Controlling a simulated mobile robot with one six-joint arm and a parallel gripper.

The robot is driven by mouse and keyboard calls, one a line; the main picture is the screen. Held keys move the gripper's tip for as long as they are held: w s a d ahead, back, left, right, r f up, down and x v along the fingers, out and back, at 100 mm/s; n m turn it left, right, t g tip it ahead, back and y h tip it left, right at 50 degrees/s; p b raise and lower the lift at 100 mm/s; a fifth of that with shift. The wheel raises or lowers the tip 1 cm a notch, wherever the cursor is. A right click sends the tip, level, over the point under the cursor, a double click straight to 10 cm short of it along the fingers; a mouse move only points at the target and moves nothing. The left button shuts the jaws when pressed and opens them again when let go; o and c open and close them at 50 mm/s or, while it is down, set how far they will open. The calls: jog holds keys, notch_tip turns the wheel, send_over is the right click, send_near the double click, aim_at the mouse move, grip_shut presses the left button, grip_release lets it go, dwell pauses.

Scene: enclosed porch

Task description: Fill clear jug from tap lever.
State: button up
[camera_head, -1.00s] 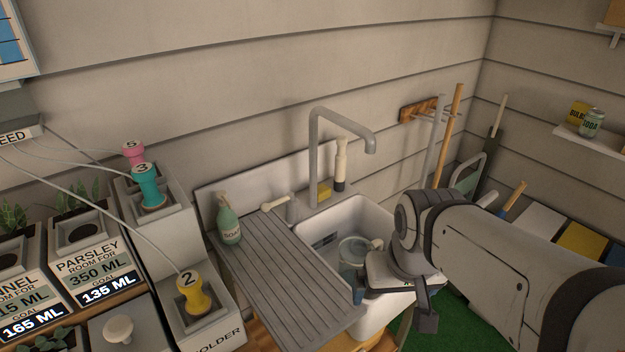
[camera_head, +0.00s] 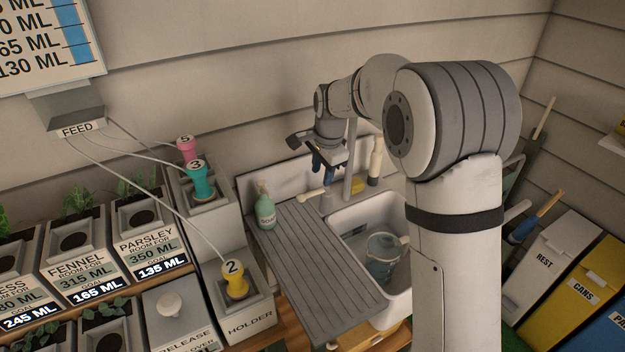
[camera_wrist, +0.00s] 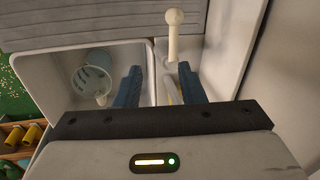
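The clear jug (camera_head: 383,258) stands in the white sink basin; it also shows in the wrist view (camera_wrist: 92,78). I cannot tell how much water is in it. The cream tap lever (camera_head: 308,194) sticks out leftward by the grey tap at the back of the sink; in the wrist view the lever (camera_wrist: 174,38) lies just beyond the fingertips. My gripper (camera_head: 324,164) is above the lever, pointing down, its blue fingers (camera_wrist: 161,84) apart and empty. The tap's upright pipe (camera_head: 349,180) shows partly; its spout is hidden behind my arm.
A green soap bottle (camera_head: 265,208) stands on the grey draining board (camera_head: 318,265), left of the sink. A white-topped bottle (camera_head: 375,162) stands behind the basin. Numbered plugs, including a yellow one (camera_head: 234,280), and planters are at left. Bins (camera_head: 545,265) are at right.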

aim_at(312, 192)
jog(key=shift+m, duration=0.4)
jog(key=w+a+f, duration=0.1)
jog(key=f, duration=0.2)
jog(key=w+a+f+p, duration=0.1)
jog(key=f, duration=0.1)
jog(key=w+a+f, duration=0.1)
jog(key=f, duration=0.2)
jog(key=shift+f, duration=0.35)
jog(key=shift+d, duration=0.1)
grip_shut()
